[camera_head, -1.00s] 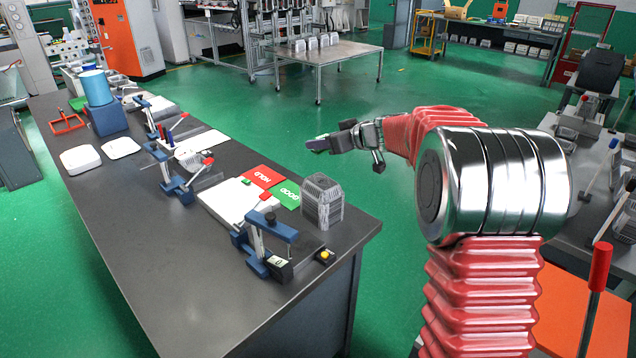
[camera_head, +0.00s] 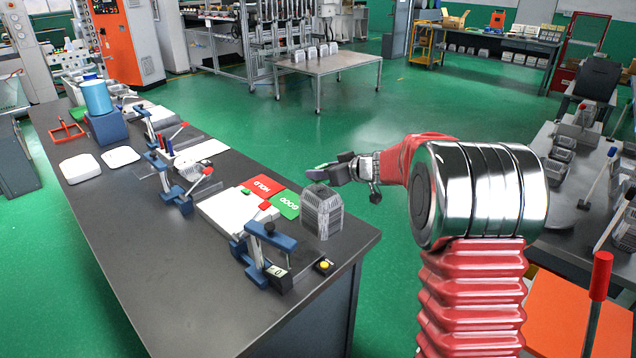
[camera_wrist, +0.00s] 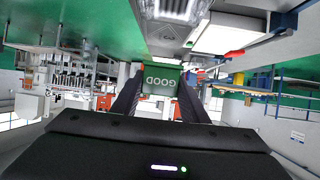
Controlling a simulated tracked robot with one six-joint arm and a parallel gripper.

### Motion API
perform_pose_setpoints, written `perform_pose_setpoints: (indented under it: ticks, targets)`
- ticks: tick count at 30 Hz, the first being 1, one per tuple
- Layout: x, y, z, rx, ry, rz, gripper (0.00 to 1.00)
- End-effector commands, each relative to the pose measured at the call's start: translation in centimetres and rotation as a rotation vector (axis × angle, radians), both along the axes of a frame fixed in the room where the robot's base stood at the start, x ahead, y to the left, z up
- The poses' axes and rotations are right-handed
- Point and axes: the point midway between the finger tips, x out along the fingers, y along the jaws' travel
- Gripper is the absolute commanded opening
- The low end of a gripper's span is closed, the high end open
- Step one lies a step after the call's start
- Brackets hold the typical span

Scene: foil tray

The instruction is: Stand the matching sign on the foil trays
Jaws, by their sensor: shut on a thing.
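My gripper (camera_head: 328,172) hangs in the air just above and behind the grey stack of foil trays (camera_head: 322,213). It is shut on a green sign (camera_head: 316,167), seen nearly edge-on in the head view. In the wrist view the sign (camera_wrist: 165,84) sits between the two fingers (camera_wrist: 160,100), with white GOOD lettering upside down. The foil trays stand upright at the table's right end. Next to them lie a flat green GOOD card (camera_head: 288,204) and a red HOLD card (camera_head: 262,188).
On the dark table (camera_head: 130,265), blue clamp fixtures (camera_head: 270,250) stand along the front and middle. A white block (camera_head: 232,210) lies left of the cards. White lids (camera_head: 80,168) and a blue cylinder (camera_head: 96,97) are farther left. The table's front left is clear.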

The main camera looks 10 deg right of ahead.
Motion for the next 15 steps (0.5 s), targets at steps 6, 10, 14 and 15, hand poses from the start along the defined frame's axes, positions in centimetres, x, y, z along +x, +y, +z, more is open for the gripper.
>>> perform_pose_setpoints:
  ticks: [6, 10, 14, 15]
  targets:
    - [0.0, 0.0, -2.0, 0.002, 0.003, 0.0, 0.18]
    - [0.0, 0.0, -3.4, 0.001, 0.003, 0.0, 0.18]
    - [0.0, 0.1, -3.8, 0.0, 0.0, 0.0, 0.18]
    - [0.0, 0.1, -3.8, 0.0, 0.0, 0.0, 0.18]
